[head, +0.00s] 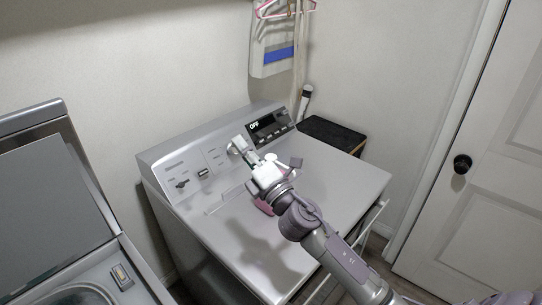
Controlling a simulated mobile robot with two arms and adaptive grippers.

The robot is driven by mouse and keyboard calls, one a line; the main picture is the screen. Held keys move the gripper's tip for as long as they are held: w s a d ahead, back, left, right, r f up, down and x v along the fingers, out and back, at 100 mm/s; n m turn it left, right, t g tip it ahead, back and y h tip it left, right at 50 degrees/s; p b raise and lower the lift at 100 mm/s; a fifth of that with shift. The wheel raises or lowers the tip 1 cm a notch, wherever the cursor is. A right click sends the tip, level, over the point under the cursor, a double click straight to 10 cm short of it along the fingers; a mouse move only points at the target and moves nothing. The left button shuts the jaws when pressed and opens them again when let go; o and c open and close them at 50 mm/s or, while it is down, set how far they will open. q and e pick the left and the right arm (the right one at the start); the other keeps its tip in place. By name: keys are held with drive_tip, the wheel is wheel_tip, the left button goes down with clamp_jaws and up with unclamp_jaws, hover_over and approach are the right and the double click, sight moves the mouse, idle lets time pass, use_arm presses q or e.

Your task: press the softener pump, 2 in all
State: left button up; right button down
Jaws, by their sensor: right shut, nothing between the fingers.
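A pink object (263,206), which looks like the softener bottle, stands on the top of the grey machine in the middle. Only a small part of it shows, because my right gripper and wrist cover the rest. I cannot make out its pump head. My right gripper (250,158) is shut and empty, pointing up and left toward the machine's control panel. It is over or in front of the pink object; I cannot tell whether it touches the pump. My left gripper is not in view.
The machine's top (345,180) is mostly clear. Its control panel (190,170) with knobs and a display reading OFF runs along the back. A washer with a raised lid (45,215) stands at the left. A white door (490,190) is at the right.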

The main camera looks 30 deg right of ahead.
drive_tip(key=w+a+r+n+g+y, duration=0.4)
drive_tip(key=n+y, duration=0.5)
drive_tip(key=n, duration=0.6)
drive_tip(key=n+g+h, duration=0.9)
drive_tip(key=n+g, duration=0.1)
drive_tip(key=n, duration=0.2)
hover_over(273, 157)
wheel_tip(273, 157, down, 3)
drive_tip(key=shift+w+f, duration=0.1)
drive_tip(key=shift+f, duration=0.05)
drive_tip(key=shift+f, duration=0.15)
wheel_tip(273, 157, down, 9)
drive_tip(key=b, duration=0.5)
drive_tip(key=shift+r+b, duration=0.2)
drive_tip(key=shift+b, duration=0.15)
